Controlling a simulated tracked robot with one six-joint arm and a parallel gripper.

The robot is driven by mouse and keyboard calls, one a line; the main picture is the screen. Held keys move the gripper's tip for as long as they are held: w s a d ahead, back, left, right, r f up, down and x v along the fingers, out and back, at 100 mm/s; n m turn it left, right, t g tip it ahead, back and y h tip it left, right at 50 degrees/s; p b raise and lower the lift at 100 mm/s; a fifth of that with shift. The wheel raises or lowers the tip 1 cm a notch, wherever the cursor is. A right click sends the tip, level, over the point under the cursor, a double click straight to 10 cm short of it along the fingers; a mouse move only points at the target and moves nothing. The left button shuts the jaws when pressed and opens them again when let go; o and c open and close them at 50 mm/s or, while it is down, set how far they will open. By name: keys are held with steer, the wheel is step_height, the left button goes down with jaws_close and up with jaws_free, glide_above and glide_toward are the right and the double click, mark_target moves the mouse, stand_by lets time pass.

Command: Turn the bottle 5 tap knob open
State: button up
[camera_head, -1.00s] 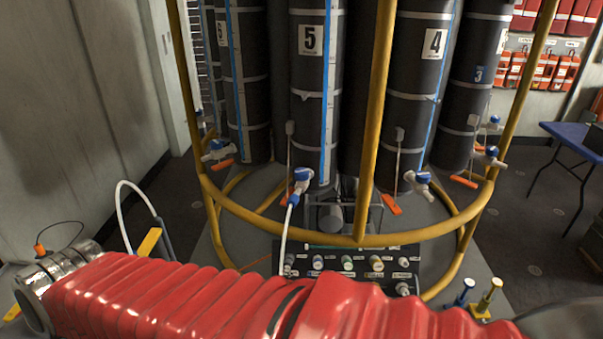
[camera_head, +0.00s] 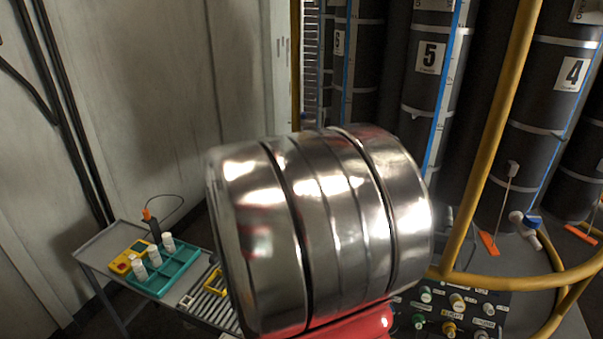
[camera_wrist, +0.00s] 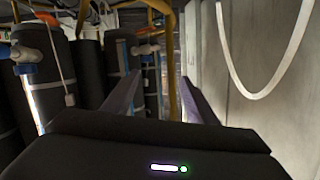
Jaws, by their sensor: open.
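Bottle 5 (camera_head: 427,95) is a tall black cylinder with a numbered label and a blue stripe, right of centre in the head view. Its tap is hidden there behind the metal end of my arm. In the wrist view a tap with a blue knob (camera_wrist: 24,53) is large at the far left, and another pale tap with a blue part (camera_wrist: 145,49) shows farther back near the middle. No number is readable there, so I cannot tell which belongs to bottle 5. My gripper (camera_wrist: 158,88) is open and empty, its two fingers apart, short of the farther tap.
A yellow frame (camera_head: 492,140) encircles the bottles. Bottle 4 (camera_head: 560,110) stands at right. A control panel (camera_head: 460,300) is low in front. A trolley (camera_head: 100,240) with a green rack (camera_head: 165,270) is at left. A white hose (camera_wrist: 257,97) hangs beside my gripper at right.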

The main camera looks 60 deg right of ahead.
steer(key=s+d+f+m+g+h, duration=0.1)
steer(key=s+d+m+g, duration=0.1)
steer(key=s, duration=0.5)
steer(key=s+d+f+m+g+h, duration=0.1)
steer(key=s+d+m+g, duration=0.1)
steer(key=s+d+g, duration=0.2)
steer(key=s+d+f+m+g, duration=0.1)
steer(key=s+d+m+g, duration=0.1)
steer(key=s+g, duration=0.4)
steer(key=s+d, duration=0.1)
steer(key=s, duration=0.3)
steer(key=shift+d+f+g+h, duration=0.25)
steer(key=shift+f+g+h, duration=0.05)
steer(key=shift+h, duration=0.1)
steer(key=shift+d, duration=0.1)
steer(key=x, duration=1.3)
steer(key=shift+s+d, duration=0.1)
steer(key=shift+d, duration=0.25)
steer(key=shift+c, duration=0.4)
steer(key=c, duration=1)
